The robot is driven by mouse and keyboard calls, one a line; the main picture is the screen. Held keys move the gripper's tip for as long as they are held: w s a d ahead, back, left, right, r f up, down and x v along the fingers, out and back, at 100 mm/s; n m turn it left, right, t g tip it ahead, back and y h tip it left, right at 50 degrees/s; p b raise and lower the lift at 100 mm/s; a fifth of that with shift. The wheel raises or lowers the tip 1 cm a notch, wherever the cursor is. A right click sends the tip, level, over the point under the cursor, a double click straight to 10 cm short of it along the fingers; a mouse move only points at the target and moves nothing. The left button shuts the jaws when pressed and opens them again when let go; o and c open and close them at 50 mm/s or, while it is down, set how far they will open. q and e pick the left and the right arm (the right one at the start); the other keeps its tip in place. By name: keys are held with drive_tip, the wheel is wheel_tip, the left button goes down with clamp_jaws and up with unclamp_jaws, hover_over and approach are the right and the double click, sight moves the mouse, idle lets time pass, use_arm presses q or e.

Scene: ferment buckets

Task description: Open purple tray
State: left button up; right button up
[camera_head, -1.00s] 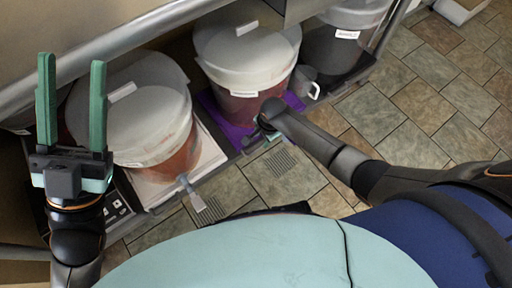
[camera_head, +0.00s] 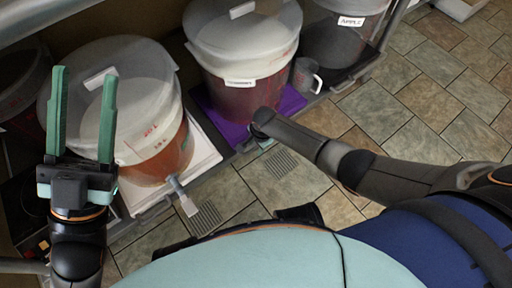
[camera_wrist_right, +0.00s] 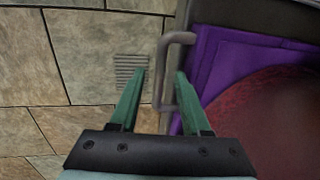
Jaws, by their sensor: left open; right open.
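The purple tray (camera_head: 222,126) lies under the middle bucket (camera_head: 245,85), and its front edge shows in the head view. In the right wrist view the purple tray (camera_wrist_right: 207,50) is at the right, with a grey handle (camera_wrist_right: 162,78) on its near side. My right gripper (camera_wrist_right: 160,75) is open; the handle's bar appears between its fingertips, and I cannot tell how deep it sits. In the head view the right gripper's fingers are mostly hidden by its own wrist. My left gripper (camera_head: 84,75) is open, empty and raised in front of the left bucket (camera_head: 118,100).
A bucket labelled APPLE (camera_head: 345,40) is at the back right. Tiled floor (camera_head: 430,110) is clear at the right.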

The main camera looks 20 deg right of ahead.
drive_tip(key=shift+f, duration=0.1)
drive_tip(key=shift+c, duration=0.3)
clamp_jaws()
idle(1.1)
